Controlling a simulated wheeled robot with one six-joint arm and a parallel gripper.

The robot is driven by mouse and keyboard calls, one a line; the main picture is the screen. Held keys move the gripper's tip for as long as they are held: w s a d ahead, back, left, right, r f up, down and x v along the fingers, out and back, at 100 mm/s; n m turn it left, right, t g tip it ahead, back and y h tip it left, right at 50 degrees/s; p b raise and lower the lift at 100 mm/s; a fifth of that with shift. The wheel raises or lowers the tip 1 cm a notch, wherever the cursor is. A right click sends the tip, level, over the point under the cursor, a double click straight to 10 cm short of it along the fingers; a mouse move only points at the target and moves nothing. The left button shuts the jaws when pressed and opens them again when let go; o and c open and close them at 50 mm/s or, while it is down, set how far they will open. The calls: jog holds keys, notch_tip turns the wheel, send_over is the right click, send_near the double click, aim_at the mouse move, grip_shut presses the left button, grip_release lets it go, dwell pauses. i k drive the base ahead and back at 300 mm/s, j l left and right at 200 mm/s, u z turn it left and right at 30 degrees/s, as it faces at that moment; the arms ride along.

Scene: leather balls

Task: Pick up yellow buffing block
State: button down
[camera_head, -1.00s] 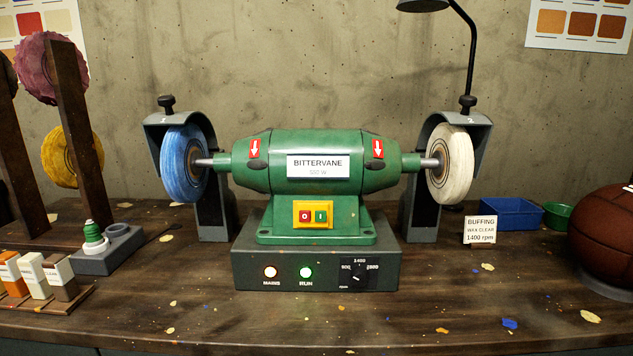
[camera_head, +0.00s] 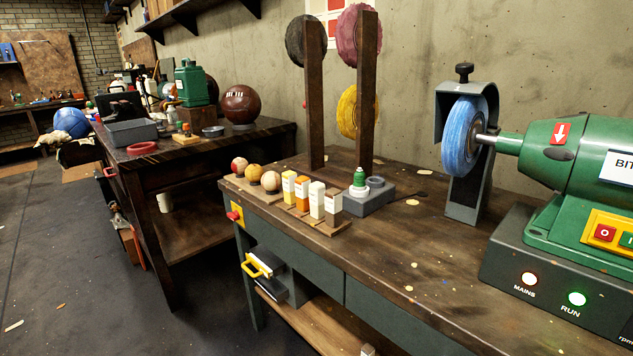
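A row of small upright labelled blocks stands on a wooden rack (camera_head: 320,228) near the left end of the green bench. The leftmost is a yellow block (camera_head: 289,187) with a white label. To its right are an orange block (camera_head: 302,194), a white block (camera_head: 317,200) and a brown block (camera_head: 333,207), set close together. Nothing covers the front of the yellow block. My gripper does not show in this view.
A bench grinder (camera_head: 575,165) with a blue wheel fills the right. Tall wheel posts (camera_head: 366,90) rise behind the blocks. Several small balls (camera_head: 255,173) sit left of them. A grey holder with a green-capped bottle (camera_head: 359,183) stands right. Open floor (camera_head: 60,260) lies left.

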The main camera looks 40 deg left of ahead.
aim_at(287, 177)
jog(key=u, duration=1.25)
